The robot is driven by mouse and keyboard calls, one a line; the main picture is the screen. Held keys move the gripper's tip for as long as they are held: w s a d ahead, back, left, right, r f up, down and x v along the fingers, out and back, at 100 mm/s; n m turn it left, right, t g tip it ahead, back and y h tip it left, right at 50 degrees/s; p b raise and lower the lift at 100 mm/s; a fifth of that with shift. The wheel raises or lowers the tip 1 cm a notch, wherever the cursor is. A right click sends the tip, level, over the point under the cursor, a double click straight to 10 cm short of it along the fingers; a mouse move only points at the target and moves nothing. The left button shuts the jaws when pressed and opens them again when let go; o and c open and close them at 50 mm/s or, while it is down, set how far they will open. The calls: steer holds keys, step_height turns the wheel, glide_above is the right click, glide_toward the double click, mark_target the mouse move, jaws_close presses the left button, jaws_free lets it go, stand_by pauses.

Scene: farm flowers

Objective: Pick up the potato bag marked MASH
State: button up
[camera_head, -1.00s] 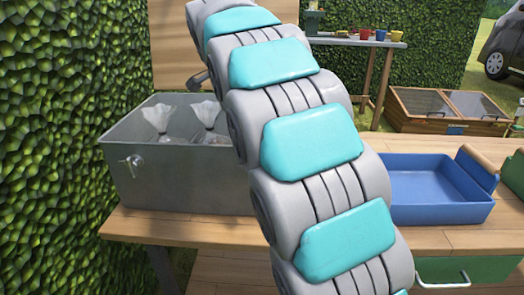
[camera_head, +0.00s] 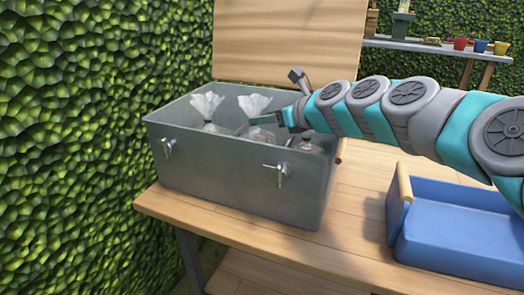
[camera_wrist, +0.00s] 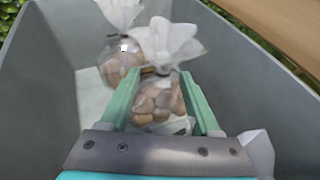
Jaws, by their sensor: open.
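Clear bags of potatoes with white gathered tops stand in a grey metal box (camera_head: 225,165). In the wrist view, my open gripper (camera_wrist: 158,76) has one finger on each side of a potato bag (camera_wrist: 158,103), whose top leans up past the fingertips. A second bag (camera_wrist: 118,62) stands beyond it to the left. In the head view, my gripper (camera_head: 278,120) reaches into the box from the right, at the middle bag (camera_head: 254,104); another bag (camera_head: 208,108) is to its left. A third bag (camera_head: 305,146) is partly hidden. I cannot read MASH on any bag.
The box's wooden lid (camera_head: 287,38) stands open behind. A blue tray (camera_head: 455,225) is on the wooden bench (camera_head: 245,228) at right. The box walls are close around the gripper. A green hedge (camera_head: 65,150) borders the left.

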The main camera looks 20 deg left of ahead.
mark_target(254, 139)
steer(key=shift+w+x, duration=0.15)
steer(key=shift+x, duration=1.35)
steer(key=shift+w+x, duration=0.15)
steer(key=shift+x, duration=1.3)
steer(key=shift+d, duration=0.1)
jaws_close()
